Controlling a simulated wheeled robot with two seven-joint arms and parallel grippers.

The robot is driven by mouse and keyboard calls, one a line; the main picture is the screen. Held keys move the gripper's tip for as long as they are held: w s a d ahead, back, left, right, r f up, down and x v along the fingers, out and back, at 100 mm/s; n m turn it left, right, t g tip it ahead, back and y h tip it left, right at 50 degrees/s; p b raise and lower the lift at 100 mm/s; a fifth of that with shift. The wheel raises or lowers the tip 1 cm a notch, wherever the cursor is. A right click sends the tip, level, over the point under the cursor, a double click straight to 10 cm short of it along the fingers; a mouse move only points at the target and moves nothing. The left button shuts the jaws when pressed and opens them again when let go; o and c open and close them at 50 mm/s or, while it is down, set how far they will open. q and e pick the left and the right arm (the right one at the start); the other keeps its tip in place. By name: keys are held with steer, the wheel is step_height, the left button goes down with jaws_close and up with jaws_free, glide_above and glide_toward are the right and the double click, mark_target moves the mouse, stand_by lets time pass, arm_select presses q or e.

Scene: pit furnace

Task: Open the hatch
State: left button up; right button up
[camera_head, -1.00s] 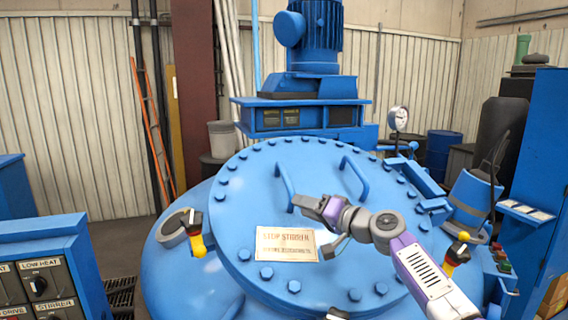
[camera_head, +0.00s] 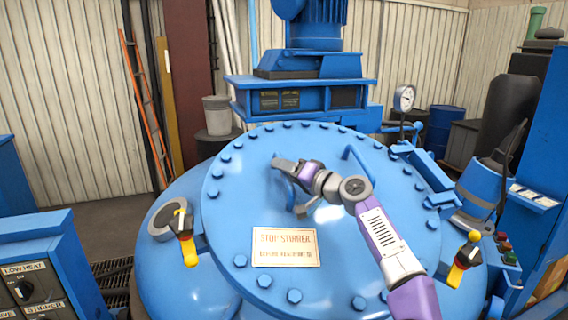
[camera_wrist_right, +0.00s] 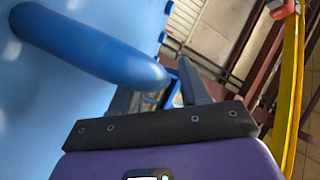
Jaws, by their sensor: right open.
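The hatch (camera_head: 240,195) is a large round blue lid, rimmed with bolts, and it lies closed on the blue vessel (camera_head: 165,270). Two bar handles stand on it, a left handle (camera_head: 291,190) and a right handle (camera_head: 358,165). My right gripper (camera_head: 281,163) is open at the upper end of the left handle and partly hides it. In the right wrist view a blue bar (camera_wrist_right: 95,50) reaches in close to the open fingers (camera_wrist_right: 155,88); whether it lies between them I cannot tell. My left gripper is out of view.
Yellow-handled clamps stand at the lid's left (camera_head: 187,240) and right (camera_head: 463,260) edges. A motor housing (camera_head: 315,65) rises behind the lid, with a gauge (camera_head: 404,98) to its right. A control panel (camera_head: 30,285) stands at the lower left.

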steer(key=shift+w+a, duration=0.15)
steer(key=shift+a, duration=0.05)
jaws_close()
stand_by(0.3)
steer(key=shift+s+d+r+p, duration=0.2)
steer(key=shift+r+p, duration=0.25)
steer(key=shift+r, duration=0.35)
steer(key=s+d+r+m+y+p, duration=0.1)
steer(key=d+r+p, duration=0.3)
steer(key=r, duration=0.4)
steer(key=s+d+r+m+y+p, duration=0.1)
steer(key=s+d+r+y+p, duration=0.1)
steer(key=d+r+p, duration=0.3)
steer(key=s+d+r+m+y+p, duration=0.1)
steer(key=d+r+p, duration=0.4)
steer(key=r, duration=0.5)
steer(key=shift+s+r+y+p, duration=0.35)
steer(key=shift+s+y+p, duration=0.25)
steer(key=shift+s, duration=0.75)
